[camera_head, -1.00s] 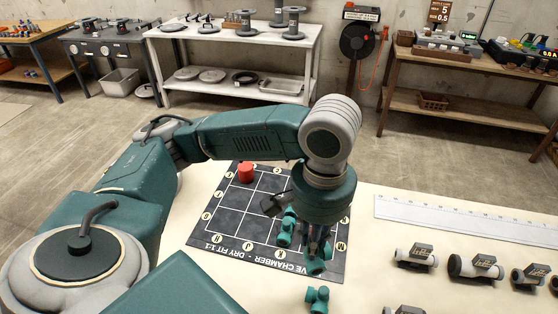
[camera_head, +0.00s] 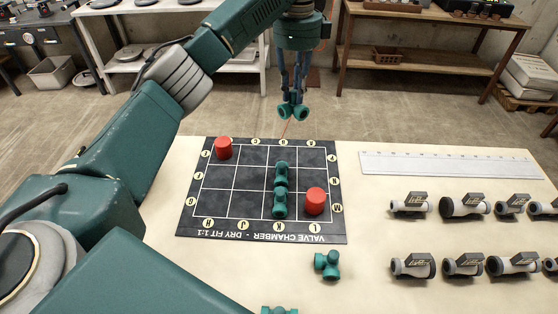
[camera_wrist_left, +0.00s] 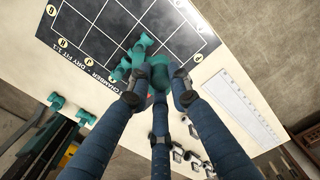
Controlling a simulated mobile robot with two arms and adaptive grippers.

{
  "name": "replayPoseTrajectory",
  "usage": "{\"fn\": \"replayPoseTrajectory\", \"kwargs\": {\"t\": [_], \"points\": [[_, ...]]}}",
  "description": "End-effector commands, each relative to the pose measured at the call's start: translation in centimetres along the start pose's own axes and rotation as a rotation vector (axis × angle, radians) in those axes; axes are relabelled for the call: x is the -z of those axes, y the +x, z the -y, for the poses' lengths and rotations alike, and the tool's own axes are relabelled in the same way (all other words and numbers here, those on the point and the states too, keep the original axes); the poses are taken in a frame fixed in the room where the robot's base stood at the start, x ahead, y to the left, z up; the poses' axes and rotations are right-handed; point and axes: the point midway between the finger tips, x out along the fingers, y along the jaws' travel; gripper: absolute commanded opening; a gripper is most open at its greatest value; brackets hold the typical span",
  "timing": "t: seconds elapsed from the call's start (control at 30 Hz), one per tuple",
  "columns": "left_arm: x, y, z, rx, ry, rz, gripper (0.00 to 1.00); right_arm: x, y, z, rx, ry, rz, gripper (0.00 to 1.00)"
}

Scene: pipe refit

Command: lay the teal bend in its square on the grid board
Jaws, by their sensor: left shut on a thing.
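My left gripper (camera_head: 293,97) points down and is shut on a teal fitting, which looks like the teal bend (camera_head: 293,111). It holds the bend in the air over the far edge of the dark grid board (camera_head: 212,205). In the left wrist view the bend (camera_wrist_left: 160,76) sits between the fingers, partly hidden by them. Two other teal fittings lie on the board, one in the middle row (camera_head: 281,174) and one in the near row (camera_head: 280,204), close together in one column. My right gripper is not in view.
A red cylinder (camera_head: 223,148) stands in the board's far left square, another (camera_head: 315,201) at its near right. A teal fitting (camera_head: 327,264) lies on the table before the board. A ruler (camera_head: 450,164) and several grey-white fittings (camera_head: 464,206) lie to the right.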

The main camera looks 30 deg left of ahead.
Motion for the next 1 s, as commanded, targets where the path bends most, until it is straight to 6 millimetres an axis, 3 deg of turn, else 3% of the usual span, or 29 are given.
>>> {"fn": "replayPoseTrajectory", "kwargs": {"t": [0.13,0.3,0.53,1.0], "points": [[-1.6,0.1,1.9,0.000,0.253,-0.003,0.00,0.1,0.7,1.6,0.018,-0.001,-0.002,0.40],[-3.0,0.5,2.8,0.001,0.499,-0.002,0.00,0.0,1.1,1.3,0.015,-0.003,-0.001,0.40],[-3.8,1.5,3.0,-0.001,0.642,0.000,0.00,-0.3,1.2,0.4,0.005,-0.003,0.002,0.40],[-3.8,12.9,2.9,-0.002,0.645,0.000,0.00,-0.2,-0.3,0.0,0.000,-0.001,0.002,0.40]]}}
